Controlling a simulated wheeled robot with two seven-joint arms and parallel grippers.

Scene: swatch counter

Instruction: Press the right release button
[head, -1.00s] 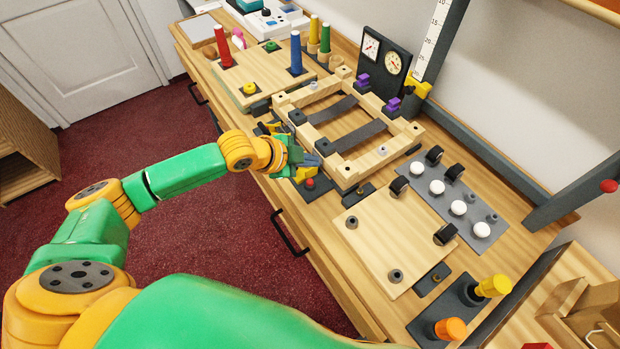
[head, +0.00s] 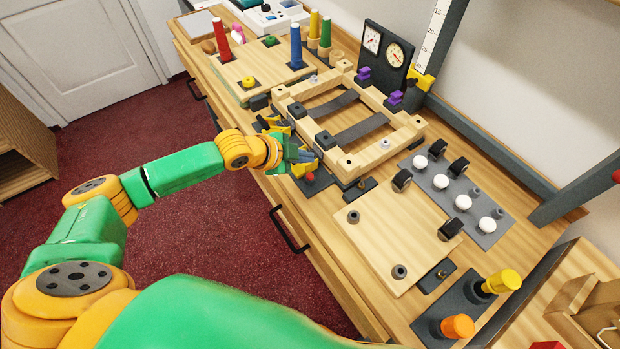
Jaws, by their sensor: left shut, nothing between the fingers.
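A red release button (head: 309,178) sits on a dark base (head: 314,187) at the near edge of the counter, beside the front of the wooden frame (head: 350,166). My left gripper (head: 306,162) is shut and empty, right at this button. Its fingers cover most of the red cap, so I cannot tell whether they touch it or whether it is pressed down. Whatever lies behind the left gripper's wrist is hidden. My right gripper is not in view.
A wooden board (head: 388,241) lies right of the frame. Behind it is a grey strip with white knobs (head: 441,181) and black rollers. Gauges (head: 387,54) stand behind the frame. Coloured posts (head: 295,47) rise at the left. An orange knob (head: 457,327) is at the near right.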

